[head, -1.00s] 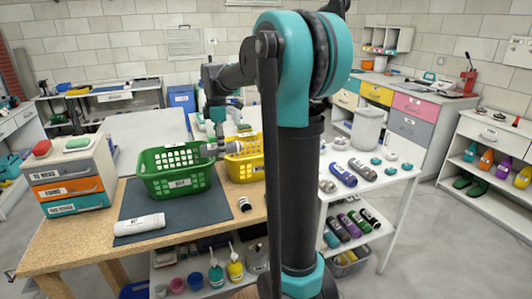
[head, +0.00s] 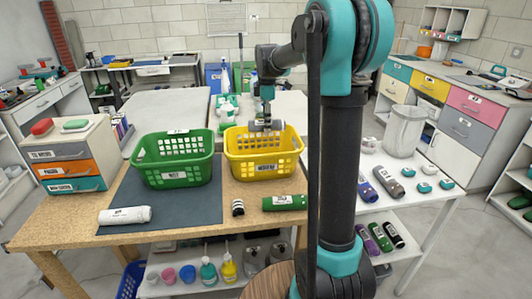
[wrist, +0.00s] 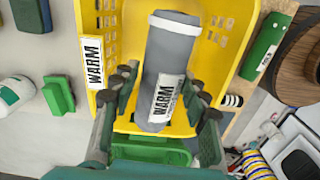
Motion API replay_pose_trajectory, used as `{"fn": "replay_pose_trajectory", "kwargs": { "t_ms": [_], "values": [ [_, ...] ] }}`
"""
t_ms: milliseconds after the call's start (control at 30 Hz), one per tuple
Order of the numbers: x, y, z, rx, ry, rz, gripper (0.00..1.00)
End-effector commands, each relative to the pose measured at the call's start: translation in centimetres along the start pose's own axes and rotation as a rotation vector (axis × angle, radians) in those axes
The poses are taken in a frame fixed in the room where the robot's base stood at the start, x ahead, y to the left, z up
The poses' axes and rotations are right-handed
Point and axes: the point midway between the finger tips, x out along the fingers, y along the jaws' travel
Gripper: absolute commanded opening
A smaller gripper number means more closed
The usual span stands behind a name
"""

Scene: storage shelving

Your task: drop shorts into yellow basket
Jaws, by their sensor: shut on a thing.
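My gripper (head: 266,112) is above the yellow basket, pointing down. In the wrist view my gripper (wrist: 163,90) has its fingers on both sides of a grey rolled cloth (wrist: 175,55) with a white label reading WARM. This roll appears to be the shorts. It is held over the inside of the yellow basket (wrist: 92,15). In the head view the roll (head: 262,126) shows near the height of the basket's back rim.
The green basket (head: 173,172) stands on a dark mat (head: 190,207). A white roll (head: 125,215) lies at the front left, and a green roll (head: 285,202) and a small striped roll (head: 238,207) lie in front of the yellow basket. A drawer unit (head: 66,165) stands at the left.

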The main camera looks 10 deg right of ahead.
Motion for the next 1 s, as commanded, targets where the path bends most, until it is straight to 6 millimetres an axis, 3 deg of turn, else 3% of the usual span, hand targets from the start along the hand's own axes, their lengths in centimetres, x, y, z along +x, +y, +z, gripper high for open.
{"fn": "replay_pose_trajectory", "kwargs": {
  "t_ms": [333,733,767,933,1000],
  "values": [
    [3.5,0.0,0.0,0.000,0.000,0.000,0.12],
    [4.1,0.0,0.0,0.000,0.000,0.000,0.12],
    [4.1,0.0,0.0,0.000,0.000,0.000,0.46],
    [4.1,0.0,0.0,0.000,0.000,0.000,0.67],
    [4.1,0.0,0.0,0.000,0.000,0.000,0.69]
  ]
}}
